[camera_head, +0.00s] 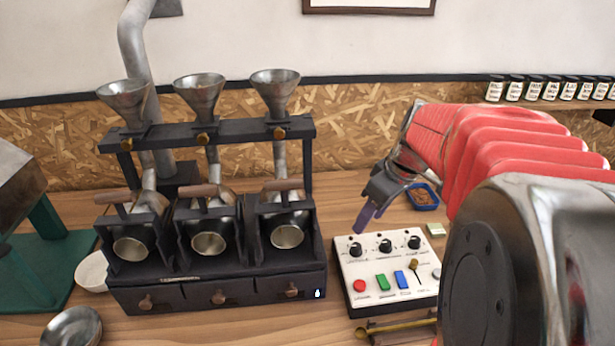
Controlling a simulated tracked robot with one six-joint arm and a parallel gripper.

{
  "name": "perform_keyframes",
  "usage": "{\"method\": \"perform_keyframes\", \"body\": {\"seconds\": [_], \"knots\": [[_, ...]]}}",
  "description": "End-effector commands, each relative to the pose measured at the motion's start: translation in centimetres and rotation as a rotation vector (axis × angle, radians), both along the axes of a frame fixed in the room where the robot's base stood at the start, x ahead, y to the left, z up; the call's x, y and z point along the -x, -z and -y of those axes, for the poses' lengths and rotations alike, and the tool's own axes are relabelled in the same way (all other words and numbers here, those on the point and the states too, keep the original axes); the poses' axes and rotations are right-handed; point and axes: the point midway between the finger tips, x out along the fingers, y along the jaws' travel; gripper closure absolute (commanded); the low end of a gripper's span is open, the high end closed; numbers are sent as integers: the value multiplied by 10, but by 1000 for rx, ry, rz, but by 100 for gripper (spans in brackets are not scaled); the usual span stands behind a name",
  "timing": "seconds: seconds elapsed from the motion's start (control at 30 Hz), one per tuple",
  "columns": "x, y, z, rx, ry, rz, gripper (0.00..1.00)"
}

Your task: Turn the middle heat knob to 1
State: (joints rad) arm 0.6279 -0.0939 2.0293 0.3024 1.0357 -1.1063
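The white control box (392,268) lies on the table right of the roaster. Three black knobs stand in a row along its back part. The middle heat knob (385,245) is between the left knob (355,249) and the right knob (414,242). The knobs' pointers and scale marks are too small to read. My gripper (366,215) reaches in from the right and points down and left. Its tip appears above the left and middle knobs, apart from both in the picture. Whether its fingers are open or shut cannot be made out.
The box front has a red button (359,285), green and blue switches and a lever (414,266). The black roaster (220,290) with three metal funnels stands to the left. A blue tray (423,197) lies behind the box. A brass-coloured tool (395,328) lies in front.

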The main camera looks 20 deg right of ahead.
Motion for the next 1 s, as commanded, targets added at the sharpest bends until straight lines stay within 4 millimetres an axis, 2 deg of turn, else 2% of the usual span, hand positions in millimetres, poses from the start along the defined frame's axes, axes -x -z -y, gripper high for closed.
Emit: {"method": "perform_keyframes", "body": {"seconds": [0.03, 0.2, 0.3, 0.43, 0.6, 1.0], "knots": [[-2, 6, 19, -8, -10, -2, 55], [-5, 22, 76, -26, -72, 17, 55], [-3, 32, 106, -34, -106, 33, 55], [0, 41, 133, -37, -138, 54, 55], [2, 45, 145, -37, -157, 63, 55], [1, 48, 143, -37, -157, 63, 55]]}}
